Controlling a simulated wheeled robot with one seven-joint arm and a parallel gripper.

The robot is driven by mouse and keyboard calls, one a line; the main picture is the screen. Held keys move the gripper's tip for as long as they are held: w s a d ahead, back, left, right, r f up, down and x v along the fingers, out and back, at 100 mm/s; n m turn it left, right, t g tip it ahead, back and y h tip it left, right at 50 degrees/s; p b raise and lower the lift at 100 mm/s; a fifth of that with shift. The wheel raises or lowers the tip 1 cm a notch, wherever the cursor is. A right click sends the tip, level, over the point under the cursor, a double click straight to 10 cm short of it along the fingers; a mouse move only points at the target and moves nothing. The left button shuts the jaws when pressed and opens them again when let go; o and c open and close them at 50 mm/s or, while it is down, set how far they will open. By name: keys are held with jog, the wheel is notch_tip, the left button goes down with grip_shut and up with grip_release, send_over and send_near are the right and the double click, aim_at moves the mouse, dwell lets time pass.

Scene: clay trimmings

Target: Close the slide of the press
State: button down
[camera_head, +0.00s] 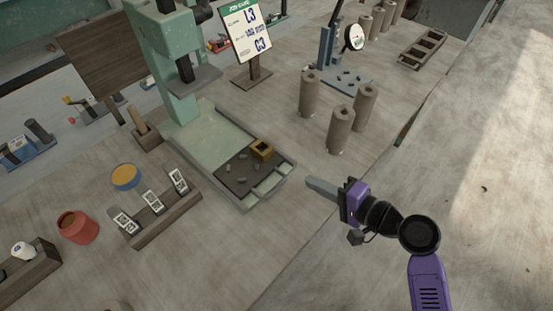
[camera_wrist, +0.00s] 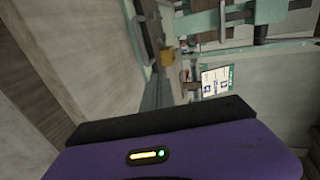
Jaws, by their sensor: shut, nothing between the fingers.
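The green press (camera_head: 172,60) stands at the upper middle left of the head view; it also shows at the top of the wrist view (camera_wrist: 250,17). Its slide (camera_head: 274,185) is a dark plate with a pale green front frame, lying out in front of the press column. On the slide sit a small tan block with a hole (camera_head: 262,149) and several grey bits. My gripper (camera_head: 309,184) is shut and empty, just right of the slide's front end and apart from it in the picture. In the wrist view the fingers (camera_wrist: 157,92) point toward the press.
Several brown clay cylinders (camera_head: 341,129) stand right of the press. A job card on a stand (camera_head: 247,35) is behind. The bench in front of the slide is clear.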

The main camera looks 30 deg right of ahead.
aim_at(267, 157)
jog(key=x, duration=0.4)
jog(key=p+x, duration=0.1)
jog(key=x, duration=0.3)
jog(key=r+p+x, duration=0.1)
jog(key=x, duration=0.4)
jog(key=shift+w+a, duration=0.1)
jog(key=shift+w, duration=0.15)
jog(key=shift+w, duration=0.1)
jog(key=w+a+b, duration=0.1)
jog(key=w+a, duration=0.1)
jog(key=w, duration=0.4)
jog(key=w+a+b, duration=0.1)
jog(key=w+a, duration=0.1)
jog(key=w, duration=0.4)
jog(key=w+a+b, duration=0.1)
jog(key=w+a, duration=0.1)
jog(key=w, duration=0.4)
jog(key=shift+w, duration=0.2)
jog(key=shift+w+a, duration=0.1)
jog(key=shift+w, duration=0.2)
jog(key=shift+w+r, duration=0.2)
jog(key=shift+r, duration=0.05)
jog(key=shift+a+r, duration=0.1)
